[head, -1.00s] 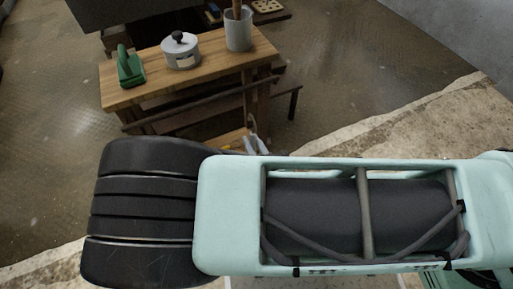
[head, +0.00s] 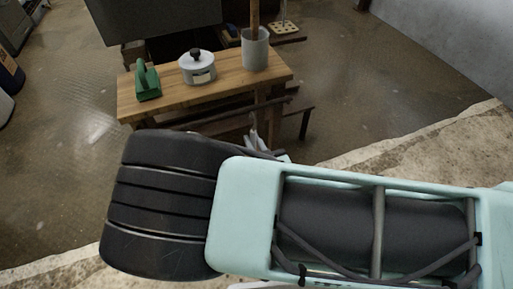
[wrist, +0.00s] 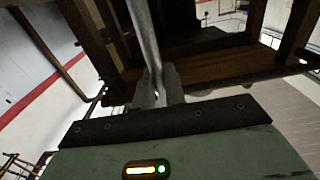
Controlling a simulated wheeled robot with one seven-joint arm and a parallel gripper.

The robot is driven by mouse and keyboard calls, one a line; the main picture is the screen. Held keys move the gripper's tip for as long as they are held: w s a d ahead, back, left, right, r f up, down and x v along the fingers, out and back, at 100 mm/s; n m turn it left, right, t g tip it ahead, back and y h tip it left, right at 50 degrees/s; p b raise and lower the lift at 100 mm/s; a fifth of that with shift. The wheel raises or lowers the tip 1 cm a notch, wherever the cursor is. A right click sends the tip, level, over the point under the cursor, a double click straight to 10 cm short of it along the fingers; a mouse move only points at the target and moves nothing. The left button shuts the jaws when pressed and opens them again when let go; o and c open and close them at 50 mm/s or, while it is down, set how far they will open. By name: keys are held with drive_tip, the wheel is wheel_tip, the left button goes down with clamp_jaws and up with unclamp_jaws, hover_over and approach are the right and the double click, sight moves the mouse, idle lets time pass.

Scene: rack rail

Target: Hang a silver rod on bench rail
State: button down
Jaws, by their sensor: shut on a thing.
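A silver rod (wrist: 145,35) runs up from my gripper (wrist: 158,92) in the wrist view. The gripper is shut on the rod's near end. The rod's far end is cut off by the picture's top edge. In the head view my gripper (head: 260,145) shows only in part behind my dark arm link, low in front of the bench. The wooden bench (head: 215,90) has a dark rail (head: 270,104) along its front side. The gripper is just below the right part of this rail. I cannot tell whether the rod touches the rail.
On the bench top stand a green-handled tool (head: 147,82), a lidded silver pot (head: 198,70) and a grey cup (head: 255,50) holding a wooden stick. A dark panel (head: 150,25) rises behind the bench. The floor left of the bench is clear.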

drive_tip(key=w+a+f+b, duration=0.1)
drive_tip(key=w+f+b, duration=0.1)
drive_tip(key=w, duration=0.3)
drive_tip(key=shift+w+a, duration=0.25)
drive_tip(key=shift+a, duration=0.05)
idle(0.4)
drive_tip(key=shift+f, duration=0.4)
idle(0.5)
drive_tip(key=c, duration=1.4)
unclamp_jaws()
drive_tip(key=shift+o, duration=0.2)
drive_tip(key=p+v, duration=0.2)
drive_tip(key=v, duration=1.5)
drive_tip(key=shift+s+p, duration=0.25)
drive_tip(key=shift+p, duration=0.15)
